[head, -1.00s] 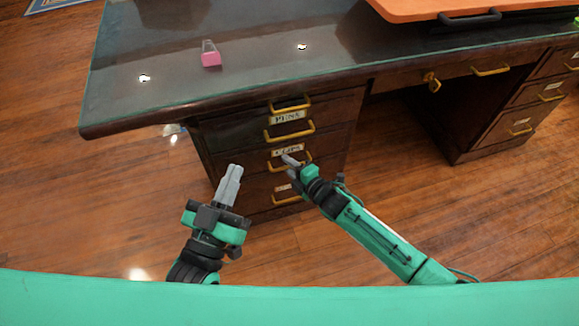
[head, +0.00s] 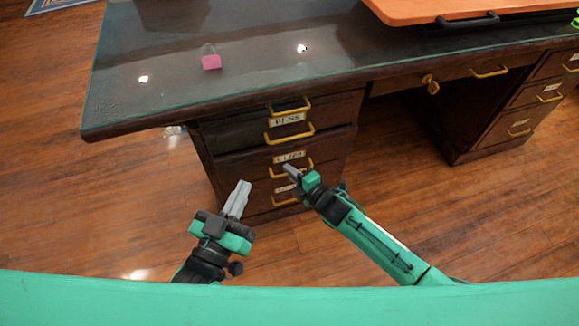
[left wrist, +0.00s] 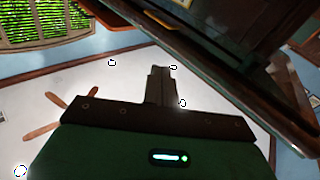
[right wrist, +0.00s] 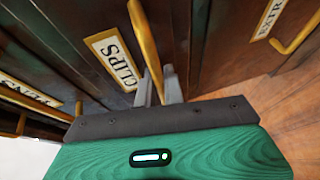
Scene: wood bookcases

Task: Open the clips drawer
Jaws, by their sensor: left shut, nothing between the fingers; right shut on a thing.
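The clips drawer (head: 240,168) is the dark wood drawer below the PENS drawer. Its front stands slightly out from the cabinet. Its white CLIPS label (right wrist: 114,60) and yellow handle (right wrist: 145,38) show close up in the right wrist view. My right gripper (head: 288,170) is shut on this handle, at the drawer front. The fingers also show in the right wrist view (right wrist: 158,85). My left gripper (head: 242,188) is shut and empty, lower left of the drawer, apart from the desk. It also shows in the left wrist view (left wrist: 160,72).
The PENS drawer (head: 235,132) is above, and the EXTRA drawer (right wrist: 240,55) is below. The desk top (head: 170,90) overhangs the drawers and bears a pink object (head: 211,62) and an orange board (head: 450,10). The wood floor (head: 420,200) is clear in front.

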